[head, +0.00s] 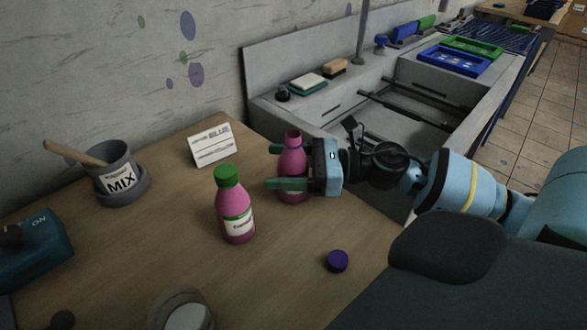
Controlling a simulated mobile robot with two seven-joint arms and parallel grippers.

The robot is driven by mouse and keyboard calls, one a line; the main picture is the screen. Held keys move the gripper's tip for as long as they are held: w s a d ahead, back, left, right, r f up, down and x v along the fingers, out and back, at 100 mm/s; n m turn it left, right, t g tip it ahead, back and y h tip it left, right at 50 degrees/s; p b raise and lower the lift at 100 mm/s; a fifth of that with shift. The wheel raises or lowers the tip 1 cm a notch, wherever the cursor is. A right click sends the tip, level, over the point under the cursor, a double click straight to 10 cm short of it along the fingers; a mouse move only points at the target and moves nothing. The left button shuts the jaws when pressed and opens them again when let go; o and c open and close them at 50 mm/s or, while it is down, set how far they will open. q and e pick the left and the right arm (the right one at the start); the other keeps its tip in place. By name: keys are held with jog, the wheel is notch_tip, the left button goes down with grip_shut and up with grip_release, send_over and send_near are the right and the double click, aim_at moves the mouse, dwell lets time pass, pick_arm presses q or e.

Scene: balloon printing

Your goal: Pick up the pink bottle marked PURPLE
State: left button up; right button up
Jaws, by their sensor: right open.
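An uncapped pink bottle (293,160) stands upright on the wooden table (150,250). My right gripper (276,166) is open with its green fingers on either side of this bottle, one in front and one behind. Its label is hidden by the gripper, so I cannot read the marking. A second pink bottle (236,207) with a green cap and a green-edged label stands upright to the left, its label too small to read surely. A dark purple cap (337,261) lies on the table in front. My left gripper is not in view.
A grey MIX pot (117,177) with a wooden stick stands at the left, near a white card (213,146). A teal device (33,250) and a round container (181,311) are nearer. A grey sink (400,120) lies beyond the table.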

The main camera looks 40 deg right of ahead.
jog(key=c, duration=1.2)
jog(key=shift+r, duration=0.15)
jog(key=shift+r, duration=1.55)
jog(key=s, duration=0.5)
jog(key=s+r, duration=0.1)
jog(key=s, duration=0.4)
jog(key=s+p, duration=0.1)
jog(key=s, duration=0.5)
jog(key=shift+d+r, duration=0.2)
jog(key=shift+r, duration=0.1)
